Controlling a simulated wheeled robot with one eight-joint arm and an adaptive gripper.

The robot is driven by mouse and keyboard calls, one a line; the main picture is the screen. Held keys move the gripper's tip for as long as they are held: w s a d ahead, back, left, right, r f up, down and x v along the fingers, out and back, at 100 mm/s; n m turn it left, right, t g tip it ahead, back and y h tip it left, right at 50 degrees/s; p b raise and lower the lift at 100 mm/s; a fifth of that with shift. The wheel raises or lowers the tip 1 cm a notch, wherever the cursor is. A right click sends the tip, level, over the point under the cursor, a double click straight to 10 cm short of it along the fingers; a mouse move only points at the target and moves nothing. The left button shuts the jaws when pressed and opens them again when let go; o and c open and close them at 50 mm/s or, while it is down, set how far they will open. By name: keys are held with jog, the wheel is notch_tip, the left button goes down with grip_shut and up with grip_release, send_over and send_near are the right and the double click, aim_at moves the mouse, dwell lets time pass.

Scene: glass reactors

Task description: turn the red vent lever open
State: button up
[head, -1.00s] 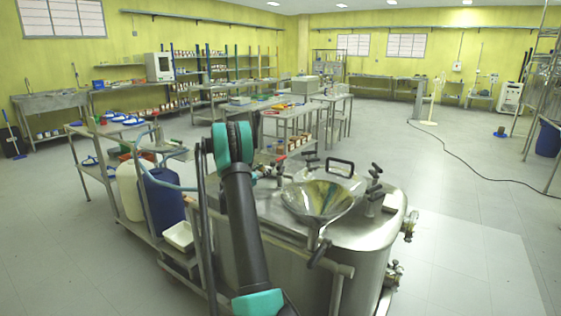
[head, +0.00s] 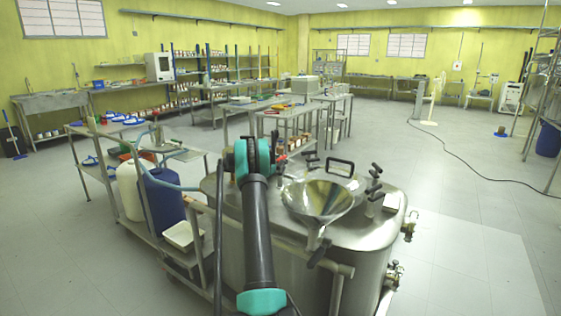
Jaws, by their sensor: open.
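A small red part (head: 281,157), which looks like the red vent lever, shows on the far left side of the steel reactor lid (head: 352,232) in the head view. It is just right of my arm's teal joint, which covers part of the fittings around it. It is too small to tell how the lever is turned. My arm reaches up and over the left part of the lid. My gripper is not visible; it is hidden behind the arm, so its distance from the red part cannot be told.
A steel funnel (head: 318,200) and several black clamp knobs stand on the lid. A black handle (head: 340,168) is at its back. A blue drum (head: 165,195) and white drum (head: 130,185) stand on a rack to the left. Floor to the right is open, crossed by a cable.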

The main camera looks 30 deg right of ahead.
jog(key=shift+c, duration=0.4)
grip_shut()
jog(key=shift+w+a+n+t+y, duration=0.2)
jog(key=shift+w+n+t+y, duration=0.3)
jog(key=shift+n+t, duration=0.35)
jog(key=shift+w+a+n+t+y, duration=0.25)
jog(key=shift+n+t+y, duration=0.4)
jog(key=shift+t, duration=0.4)
jog(key=shift+o, duration=0.4)
grip_release()
jog(key=v, duration=1.1)
jog(key=shift+s+a, duration=0.3)
